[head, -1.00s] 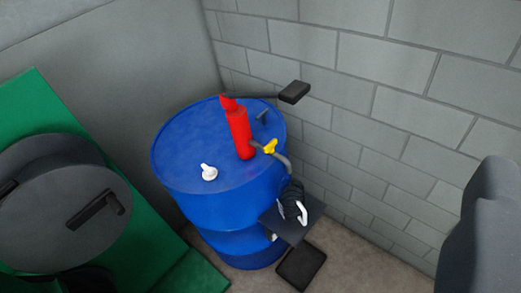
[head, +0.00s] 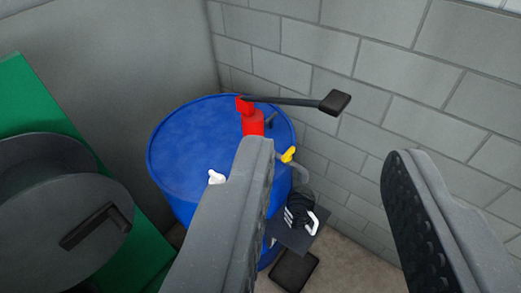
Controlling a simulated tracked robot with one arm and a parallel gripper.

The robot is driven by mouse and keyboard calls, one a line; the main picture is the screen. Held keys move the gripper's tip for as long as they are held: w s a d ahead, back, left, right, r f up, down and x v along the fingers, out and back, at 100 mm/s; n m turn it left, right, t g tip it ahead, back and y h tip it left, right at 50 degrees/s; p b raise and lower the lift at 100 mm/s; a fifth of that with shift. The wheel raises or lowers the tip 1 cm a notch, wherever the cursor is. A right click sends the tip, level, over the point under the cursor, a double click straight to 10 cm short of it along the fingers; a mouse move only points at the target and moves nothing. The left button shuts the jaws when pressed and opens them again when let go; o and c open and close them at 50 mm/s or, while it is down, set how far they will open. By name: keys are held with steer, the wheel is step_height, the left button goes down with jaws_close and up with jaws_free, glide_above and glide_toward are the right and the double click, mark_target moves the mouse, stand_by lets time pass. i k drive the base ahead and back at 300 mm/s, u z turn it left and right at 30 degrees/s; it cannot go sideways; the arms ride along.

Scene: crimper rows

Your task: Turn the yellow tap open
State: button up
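The yellow tap (head: 288,154) is a small handle on the grey spout of a red hand pump (head: 253,123). The pump stands on top of a blue drum (head: 190,145) in the corner. My gripper (head: 328,160) is open, with its two grey fingers wide apart and nothing between them. The left finger covers part of the pump, the drum and the spout. The tap shows just right of the left fingertip, between the two fingers in the picture. The fingers look nearer to the camera than the tap, and I see no contact.
The pump's black lever (head: 335,102) reaches out to the right. A white cap (head: 215,177) is on the drum lid. A dark shelf (head: 294,238) with a coiled black item is below the spout. A grey reel (head: 50,225) by a green panel is left.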

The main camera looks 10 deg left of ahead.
mark_target(288, 157)
steer(key=u, duration=0.1)
steer(key=i, duration=1)
steer(key=z, duration=0.1)
